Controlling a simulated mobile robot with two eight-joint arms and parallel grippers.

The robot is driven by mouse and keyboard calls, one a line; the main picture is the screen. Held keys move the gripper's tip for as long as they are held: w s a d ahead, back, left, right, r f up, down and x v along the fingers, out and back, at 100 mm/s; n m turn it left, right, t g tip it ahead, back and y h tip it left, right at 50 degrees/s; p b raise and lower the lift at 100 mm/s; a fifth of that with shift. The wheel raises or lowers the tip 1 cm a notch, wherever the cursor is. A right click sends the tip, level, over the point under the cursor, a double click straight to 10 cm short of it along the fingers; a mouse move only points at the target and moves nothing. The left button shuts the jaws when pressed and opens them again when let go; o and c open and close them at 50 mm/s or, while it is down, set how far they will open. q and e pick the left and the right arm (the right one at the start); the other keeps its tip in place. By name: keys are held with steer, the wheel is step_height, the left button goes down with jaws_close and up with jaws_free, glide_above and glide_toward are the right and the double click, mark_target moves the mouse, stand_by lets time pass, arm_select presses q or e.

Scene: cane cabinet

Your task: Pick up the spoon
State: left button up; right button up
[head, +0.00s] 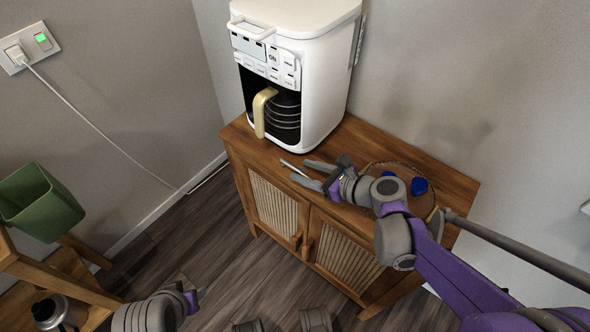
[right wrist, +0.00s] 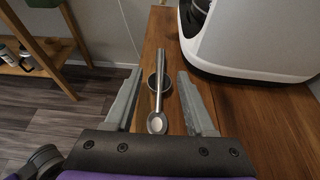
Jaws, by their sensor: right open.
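The spoon (right wrist: 158,95) is a slim metal spoon between the open fingers of my right gripper (right wrist: 158,75) in the right wrist view, touching neither. Its bowl is toward the palm and its handle points away, across a small round dark-rimmed object. In the head view a thin light piece of the spoon (head: 292,166) shows near the fingertips; the rest is hidden. My right gripper (head: 300,171) is open, low over the cabinet top's front edge. My left gripper (head: 194,298) shows partly at the bottom left; its jaws are unclear.
A white coffee maker (head: 310,70) stands at the back of the wooden cabinet (head: 388,140), close to the right gripper. A round wooden board (head: 385,170) with blue items lies partly under my right arm. A shelf with a green bin (head: 40,203) stands at the left.

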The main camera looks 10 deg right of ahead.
mark_target(299, 170)
steer(key=shift+x, duration=1.2)
steer(key=shift+s, duration=0.1)
steer(key=shift+d, duration=0.1)
jaws_close()
